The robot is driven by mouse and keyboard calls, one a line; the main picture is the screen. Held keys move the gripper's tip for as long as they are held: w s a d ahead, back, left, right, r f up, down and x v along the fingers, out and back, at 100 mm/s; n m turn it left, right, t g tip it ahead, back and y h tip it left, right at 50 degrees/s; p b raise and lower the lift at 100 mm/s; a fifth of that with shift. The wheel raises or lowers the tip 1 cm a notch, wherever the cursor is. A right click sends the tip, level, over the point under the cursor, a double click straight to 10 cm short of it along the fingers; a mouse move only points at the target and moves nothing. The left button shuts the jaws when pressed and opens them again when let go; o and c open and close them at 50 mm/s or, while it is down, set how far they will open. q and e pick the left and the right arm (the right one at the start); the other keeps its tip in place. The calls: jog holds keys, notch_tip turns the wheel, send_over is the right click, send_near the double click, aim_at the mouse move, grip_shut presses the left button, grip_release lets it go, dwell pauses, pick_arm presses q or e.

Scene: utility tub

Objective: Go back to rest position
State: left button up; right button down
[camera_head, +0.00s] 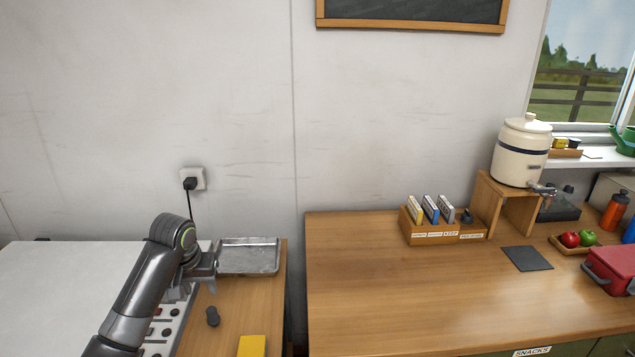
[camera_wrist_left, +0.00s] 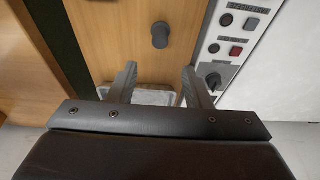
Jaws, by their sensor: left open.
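My left arm comes in from the lower left in the head view, and its gripper (camera_head: 186,288) is over the control panel beside the wooden counter. In the left wrist view the two fingers of the left gripper (camera_wrist_left: 158,82) stand apart with nothing between them. A dark knob-like piece (camera_wrist_left: 160,35) is on the wood beyond the fingertips; it also shows in the head view (camera_head: 212,316). The metal tray (camera_head: 248,256) lies behind the gripper and shows partly below the fingers in the wrist view. My right gripper is not in view.
The control panel (camera_wrist_left: 229,50) with buttons and switches runs beside the wood. A yellow block (camera_head: 252,346) is at the front edge. A gap separates this counter from the wide wooden counter (camera_head: 400,290), whose left part is clear. A dispenser (camera_head: 521,152) and a red box (camera_head: 612,268) stand right.

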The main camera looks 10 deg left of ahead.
pick_arm(q)
jog(key=s+d+f+m, duration=0.2)
jog(key=s+d+f, duration=0.2)
jog(key=s+f, duration=0.95)
jog(key=s+d+r+y, duration=0.1)
jog(key=s+d, duration=0.2)
jog(key=s, duration=1.9)
notch_tip(320, 180, down, 24)
jog(key=a, duration=0.2)
jog(key=s+d+f+g, duration=0.1)
jog(key=s+f+g, duration=0.1)
jog(key=s+f, duration=1.3)
notch_tip(320, 180, down, 2)
jog(key=shift+d+f+h+b, duration=0.15)
jog(key=shift+d+h+b, duration=0.2)
jog(key=shift+h+b, duration=0.1)
jog(key=shift+c, duration=1)
jog(key=shift+s, duration=0.15)
